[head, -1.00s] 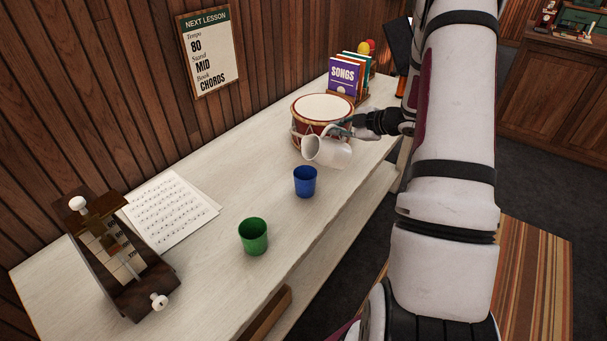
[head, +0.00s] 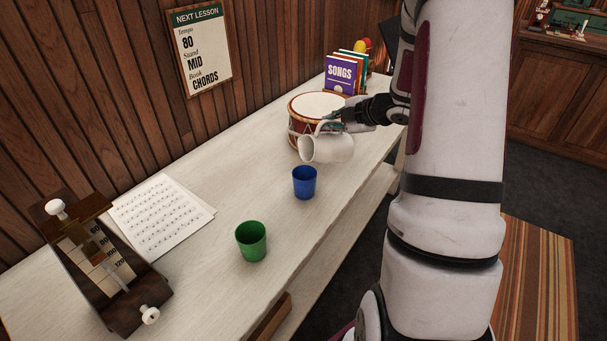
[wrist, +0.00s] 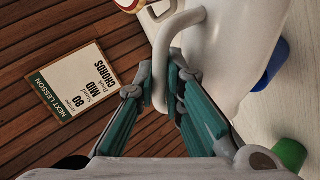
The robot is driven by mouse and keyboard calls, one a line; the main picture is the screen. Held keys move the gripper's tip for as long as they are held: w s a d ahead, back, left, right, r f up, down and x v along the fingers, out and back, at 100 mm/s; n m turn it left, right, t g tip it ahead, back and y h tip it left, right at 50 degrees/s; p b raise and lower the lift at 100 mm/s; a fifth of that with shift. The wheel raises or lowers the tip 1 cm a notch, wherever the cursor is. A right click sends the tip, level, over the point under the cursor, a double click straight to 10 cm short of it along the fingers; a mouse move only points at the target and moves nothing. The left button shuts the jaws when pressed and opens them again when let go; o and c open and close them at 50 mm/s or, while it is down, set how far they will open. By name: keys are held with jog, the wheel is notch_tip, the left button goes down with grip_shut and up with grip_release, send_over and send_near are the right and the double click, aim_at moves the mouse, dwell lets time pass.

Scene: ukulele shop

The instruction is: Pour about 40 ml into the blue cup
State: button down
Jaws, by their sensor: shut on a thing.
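A white jug (head: 330,149) is tilted, with its mouth toward the lower left. My gripper (head: 334,119) is shut on the jug's handle; the wrist view shows the fingers (wrist: 163,85) on either side of the handle and the jug body (wrist: 222,45) beyond. A blue cup (head: 304,184) stands upright on the table just below and in front of the jug's mouth. It also shows partly behind the jug in the wrist view (wrist: 273,66). I see no liquid stream, and the contents of jug and cup are hidden.
A green cup (head: 251,242) stands nearer on the pale table (head: 215,180). A red drum (head: 305,112) is right behind the jug, with songbooks (head: 341,75) beyond. Sheet music (head: 162,214) and a wooden metronome (head: 98,262) are at the left.

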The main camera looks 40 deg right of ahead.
aim_at(343, 135)
jog(key=shift+a, duration=0.15)
jog(key=shift+s+d+n+h+b, duration=0.1)
jog(key=shift+d+n+h+b, duration=0.25)
jog(key=shift+d+b, duration=0.35)
dwell(1.6)
jog(key=shift+s+d+p, duration=0.15)
jog(key=shift+p, duration=0.3)
jog(key=shift+s+d+f+m+y+p, duration=0.2)
jog(key=shift+d+m+y+p, duration=0.2)
jog(key=shift+p, duration=0.2)
jog(key=shift+s+d+f+m+y+p, duration=0.15)
jog(key=shift+d+m+y+p, duration=0.15)
jog(key=shift+p, duration=0.25)
jog(key=shift+w+d+f+y+p, duration=0.15)
jog(key=shift+d+f+y+p, duration=0.15)
jog(key=shift+f, duration=0.2)
jog(key=shift+d+m+y+p, duration=0.35)
jog(key=shift+m+p, duration=0.1)
jog(key=shift+p, duration=0.35)
jog(key=shift+f, duration=0.15)
